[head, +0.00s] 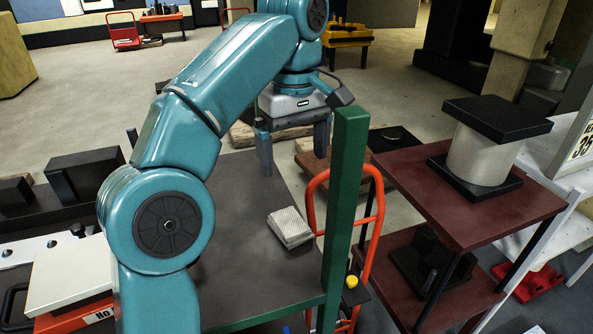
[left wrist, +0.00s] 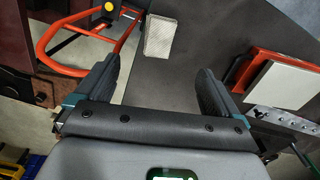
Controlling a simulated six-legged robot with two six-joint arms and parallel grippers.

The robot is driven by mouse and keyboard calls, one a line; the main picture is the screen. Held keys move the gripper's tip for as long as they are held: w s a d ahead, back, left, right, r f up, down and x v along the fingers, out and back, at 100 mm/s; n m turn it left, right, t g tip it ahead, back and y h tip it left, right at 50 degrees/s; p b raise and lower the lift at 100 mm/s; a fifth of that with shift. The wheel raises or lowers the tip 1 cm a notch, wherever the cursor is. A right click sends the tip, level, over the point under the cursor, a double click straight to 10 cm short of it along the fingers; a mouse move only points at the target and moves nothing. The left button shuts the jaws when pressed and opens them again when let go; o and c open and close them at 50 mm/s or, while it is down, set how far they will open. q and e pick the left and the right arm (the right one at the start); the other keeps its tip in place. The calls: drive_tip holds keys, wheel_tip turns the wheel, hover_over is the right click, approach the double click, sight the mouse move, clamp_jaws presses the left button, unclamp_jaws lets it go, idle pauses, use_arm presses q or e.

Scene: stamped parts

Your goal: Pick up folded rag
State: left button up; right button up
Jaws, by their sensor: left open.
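The folded rag (head: 290,227) is a small pale grey, finely patterned rectangle. It lies flat on the dark table top (head: 240,270), near the table's right edge and a green upright post. It also shows in the left wrist view (left wrist: 161,35) at the top, beyond the fingertips and roughly between their lines. My left gripper (head: 293,163) is open and empty, fingers pointing down, above and behind the rag, apart from it. Its two dark fingers also show in the left wrist view (left wrist: 158,78). My right gripper is in neither view.
The green post (head: 344,200) rises close to the right of the rag. An orange hand truck (head: 372,215) stands just beyond it. A dark red shelf (head: 450,200) holds a white cylinder with black end plates. Black blocks (head: 85,178) are at the left. The table around the rag is clear.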

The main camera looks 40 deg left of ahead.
sight(295, 225)
use_arm(q)
wheel_tip(295, 225, down, 15)
drive_tip(key=b, duration=0.6)
drive_tip(key=shift+s+r, duration=0.15)
drive_tip(key=shift+w+f, duration=0.2)
drive_tip(key=shift+f, duration=0.45)
drive_tip(key=shift+s, duration=0.15)
drive_tip(key=c, duration=1.1)
